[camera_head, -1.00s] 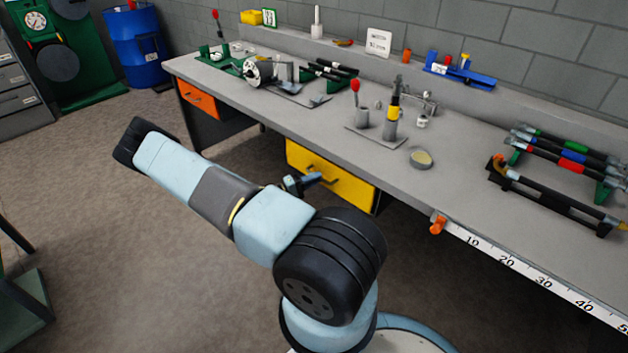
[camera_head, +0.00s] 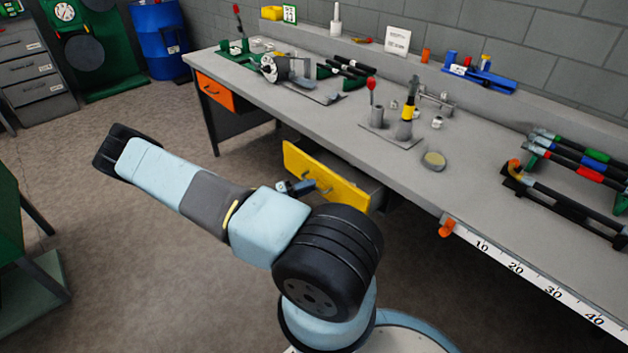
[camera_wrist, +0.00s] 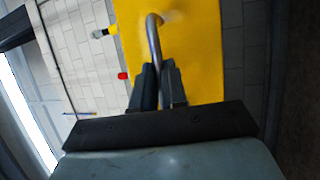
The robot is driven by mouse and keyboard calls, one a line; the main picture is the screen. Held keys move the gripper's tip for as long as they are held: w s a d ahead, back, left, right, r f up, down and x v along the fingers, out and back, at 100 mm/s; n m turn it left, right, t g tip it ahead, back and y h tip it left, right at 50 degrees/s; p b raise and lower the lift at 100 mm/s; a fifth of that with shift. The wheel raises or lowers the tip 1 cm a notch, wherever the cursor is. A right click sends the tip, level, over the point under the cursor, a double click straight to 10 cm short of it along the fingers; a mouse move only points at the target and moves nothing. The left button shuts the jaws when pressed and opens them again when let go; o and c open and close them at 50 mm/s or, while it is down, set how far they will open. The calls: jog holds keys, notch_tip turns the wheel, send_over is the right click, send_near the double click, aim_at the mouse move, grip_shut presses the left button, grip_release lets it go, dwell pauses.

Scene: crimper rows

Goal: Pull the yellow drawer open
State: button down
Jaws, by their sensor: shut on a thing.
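The yellow drawer (camera_head: 338,187) is under the workbench, pulled part of the way out, with its dark side and interior showing behind the front panel. Its yellow front also fills the middle of the wrist view (camera_wrist: 200,50). The metal handle (camera_wrist: 153,38) is a curved bar on that front. My gripper (camera_wrist: 160,72) is shut on the handle, its two dark fingers on either side of the bar. In the head view my gripper (camera_head: 306,186) is at the drawer front, partly hidden by my arm.
The grey workbench (camera_head: 470,190) runs above the drawer and holds a tool stand, a round tin (camera_head: 433,160) and racks of rods. An orange drawer (camera_head: 215,91) is shut at the left. The floor (camera_head: 120,240) left of my arm is clear.

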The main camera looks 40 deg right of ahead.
jog(key=a, duration=1.3)
jog(key=shift+s+a+f, duration=0.15)
jog(key=shift+f, duration=0.1)
jog(key=c, duration=1.2)
grip_release()
jog(key=shift+o, duration=0.2)
jog(key=shift+r, duration=0.1)
jog(key=v, duration=1.3)
jog(key=shift+w+a, duration=0.25)
jog(key=shift+a, duration=0.05)
